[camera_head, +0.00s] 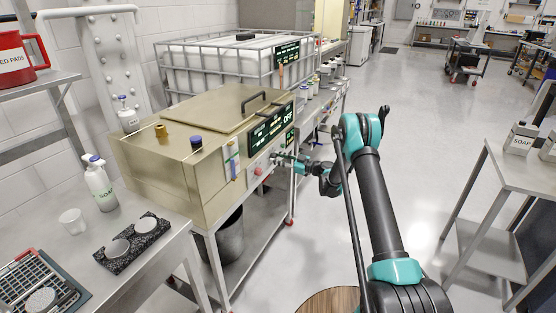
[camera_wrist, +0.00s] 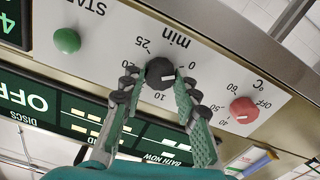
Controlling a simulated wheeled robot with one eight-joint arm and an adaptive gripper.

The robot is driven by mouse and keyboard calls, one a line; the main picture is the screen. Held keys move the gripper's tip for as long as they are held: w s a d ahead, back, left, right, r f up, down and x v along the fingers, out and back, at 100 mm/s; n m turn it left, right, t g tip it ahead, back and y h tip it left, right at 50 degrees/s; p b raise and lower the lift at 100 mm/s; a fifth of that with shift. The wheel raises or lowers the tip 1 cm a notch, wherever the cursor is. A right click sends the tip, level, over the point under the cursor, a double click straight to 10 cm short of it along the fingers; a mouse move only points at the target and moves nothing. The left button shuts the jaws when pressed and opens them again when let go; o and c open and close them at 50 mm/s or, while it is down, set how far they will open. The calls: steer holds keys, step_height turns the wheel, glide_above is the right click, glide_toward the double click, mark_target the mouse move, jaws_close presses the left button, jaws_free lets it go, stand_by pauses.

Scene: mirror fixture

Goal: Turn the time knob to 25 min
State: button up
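The black time knob (camera_wrist: 159,72) sits on the white panel of the bath machine, seen upside down in the wrist view. Its white mark points toward the 0. The printed numbers around it include 0, 10, 20 and 25, with "min" beside them. My gripper (camera_wrist: 159,78) has one finger on each side of the knob. The fingertips look slightly apart from it, though contact is hard to judge. In the head view my gripper (camera_head: 279,156) is at the machine's front panel and the time knob is too small to make out.
A red °C knob (camera_wrist: 243,110) and a green start button (camera_wrist: 67,40) flank the time knob. A dark display (camera_wrist: 100,122) lies behind my fingers. The tan bath machine (camera_head: 165,165) stands on a metal table. The floor (camera_head: 415,110) at right is clear.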

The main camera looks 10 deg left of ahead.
steer(key=c, duration=0.5)
steer(key=shift+m, duration=0.3)
